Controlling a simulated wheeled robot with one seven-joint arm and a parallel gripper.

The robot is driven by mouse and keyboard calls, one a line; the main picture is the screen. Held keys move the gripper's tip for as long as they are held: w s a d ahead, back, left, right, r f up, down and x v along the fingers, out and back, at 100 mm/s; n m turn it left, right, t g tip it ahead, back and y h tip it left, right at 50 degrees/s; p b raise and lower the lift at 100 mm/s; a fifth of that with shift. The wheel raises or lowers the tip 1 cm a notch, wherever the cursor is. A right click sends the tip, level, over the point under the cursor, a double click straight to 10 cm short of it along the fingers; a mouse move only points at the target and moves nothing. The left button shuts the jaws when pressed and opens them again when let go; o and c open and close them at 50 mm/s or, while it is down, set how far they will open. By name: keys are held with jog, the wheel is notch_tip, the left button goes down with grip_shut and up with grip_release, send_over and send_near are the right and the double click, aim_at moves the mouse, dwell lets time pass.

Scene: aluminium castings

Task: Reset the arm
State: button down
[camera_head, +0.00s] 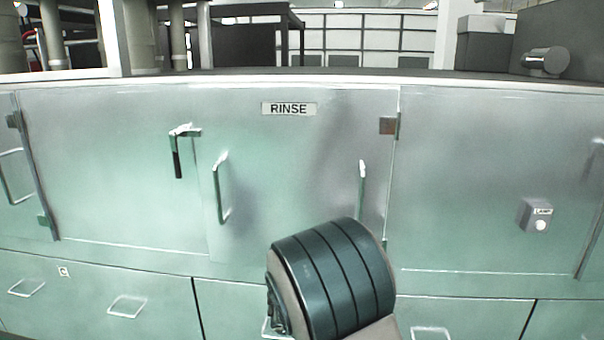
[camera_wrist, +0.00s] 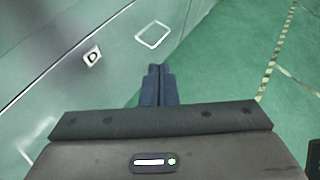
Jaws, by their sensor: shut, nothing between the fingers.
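My gripper (camera_wrist: 159,72) shows in the wrist view with its two dark fingers pressed together and nothing between them. It points along the lower front of the metal cabinet, above the green floor. In the head view a rounded, dark, banded part of my arm (camera_head: 335,278) stands in front of the cabinet at the lower middle. The gripper itself is not visible in the head view.
A metal cabinet (camera_head: 290,190) marked RINSE (camera_head: 289,109) fills the head view, with bar handles, a lever latch (camera_head: 178,150) and drawers below. A small switch box (camera_head: 536,214) is on the right panel. Open green floor (camera_wrist: 225,80) with yellow lines lies right in the wrist view.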

jog(key=s+d+r+m+g+y+p, duration=0.4)
jog(key=s+r+m, duration=0.4)
jog(key=s+m, duration=0.45)
jog(key=s+a+r+m+t+y+p, duration=0.1)
jog(key=s+a+r+m+y, duration=0.1)
jog(key=s+r+m+y, duration=0.4)
jog(key=s+r+m, duration=0.2)
jog(key=s+m, duration=0.3)
jog(key=m, duration=0.2)
jog(key=shift+y+p, duration=0.3)
